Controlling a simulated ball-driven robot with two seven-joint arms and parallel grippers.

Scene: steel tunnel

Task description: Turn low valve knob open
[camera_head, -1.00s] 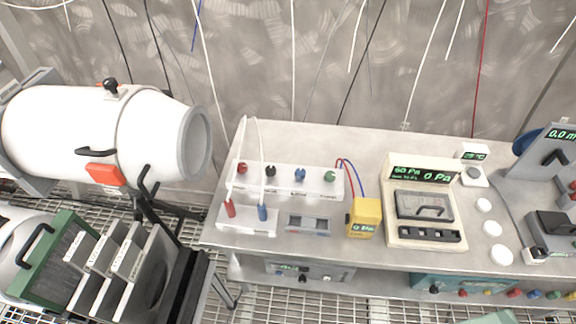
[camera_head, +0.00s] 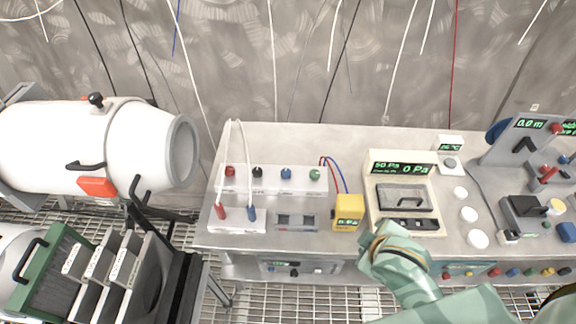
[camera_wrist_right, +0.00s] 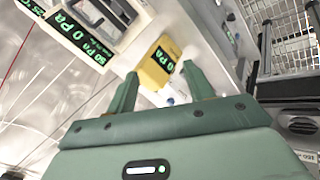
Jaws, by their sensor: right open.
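A white valve block (camera_head: 270,187) stands on the steel bench. It carries a red knob (camera_head: 230,171), a black knob (camera_head: 257,172), a blue knob (camera_head: 286,174) and a green knob (camera_head: 314,175); their labels are too small to read, so I cannot tell which is the low valve. My right gripper (camera_head: 372,240) is at the bench's front edge, right of the yellow gauge and apart from the knobs. In the right wrist view its fingers (camera_wrist_right: 160,88) are spread and empty, with the yellow gauge (camera_wrist_right: 160,64) beyond them. My left gripper is not in view.
A yellow gauge (camera_head: 347,212) reading 0 Pa stands between the block and a beige pressure meter (camera_head: 402,168). A stand with red and blue plugs (camera_head: 237,226) and a small grey device (camera_head: 297,221) sit before the block. A white cylinder (camera_head: 80,147) is at left.

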